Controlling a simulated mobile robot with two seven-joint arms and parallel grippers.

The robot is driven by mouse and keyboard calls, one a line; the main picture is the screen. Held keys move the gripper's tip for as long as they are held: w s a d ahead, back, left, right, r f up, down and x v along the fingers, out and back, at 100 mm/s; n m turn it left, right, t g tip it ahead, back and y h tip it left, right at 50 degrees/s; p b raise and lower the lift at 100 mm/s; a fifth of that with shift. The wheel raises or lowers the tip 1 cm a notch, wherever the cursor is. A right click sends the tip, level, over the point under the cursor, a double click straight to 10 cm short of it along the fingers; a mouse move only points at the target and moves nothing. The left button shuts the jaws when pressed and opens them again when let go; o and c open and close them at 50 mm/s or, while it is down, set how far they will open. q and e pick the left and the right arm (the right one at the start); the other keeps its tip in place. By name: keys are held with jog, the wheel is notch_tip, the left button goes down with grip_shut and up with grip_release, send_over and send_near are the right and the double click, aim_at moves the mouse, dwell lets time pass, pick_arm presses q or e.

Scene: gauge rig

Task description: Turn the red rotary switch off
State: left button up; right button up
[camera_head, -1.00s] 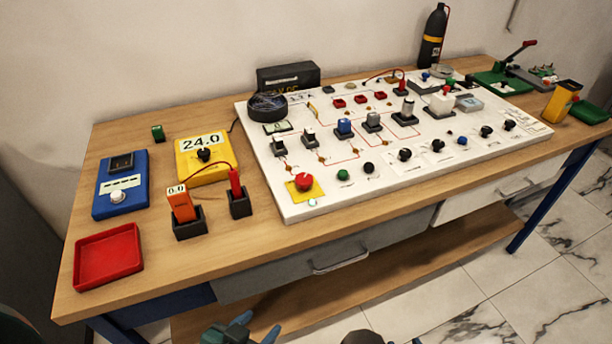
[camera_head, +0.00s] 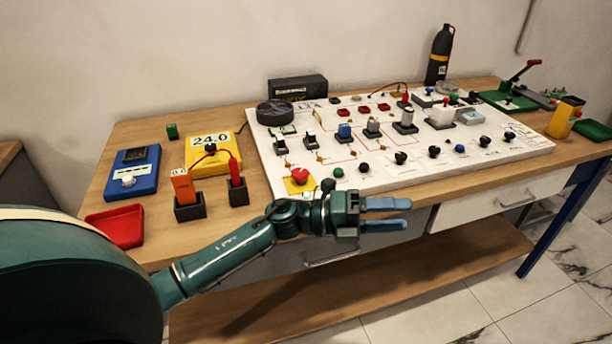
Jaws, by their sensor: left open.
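A red knob (camera_head: 300,176) sits on a yellow square plate (camera_head: 298,187) at the front left corner of the white panel (camera_head: 395,185). I cannot tell which position it points to. My left gripper (camera_head: 386,214) reaches in from the left, in front of the table's front edge, with its blue fingers pointing right. Its fingers are apart and nothing is between them. It is to the right of the red knob and nearer to me, not touching it. My left wrist is just below the yellow plate. My right gripper is out of view.
The panel carries several black knobs (camera_head: 401,157), a green button (camera_head: 338,172) and red rockers (camera_head: 365,110). An orange meter (camera_head: 182,187), a yellow meter (camera_head: 205,154), a blue box (camera_head: 131,171) and a red tray (camera_head: 116,226) stand left on the wooden table (camera_head: 97,192).

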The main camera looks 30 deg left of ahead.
pick_arm(q)
jog(key=w+a+m+g+y+b, duration=0.1)
jog(key=w+a+m+g+y, duration=0.3)
jog(key=m, duration=0.4)
jog(key=m+g+y+b, duration=0.1)
jog(key=m+y+b, duration=0.1)
jog(key=y, duration=0.9)
send_near(299, 172)
jog(key=x, duration=0.8)
jog(key=shift+f, duration=0.2)
jog(key=c, duration=1)
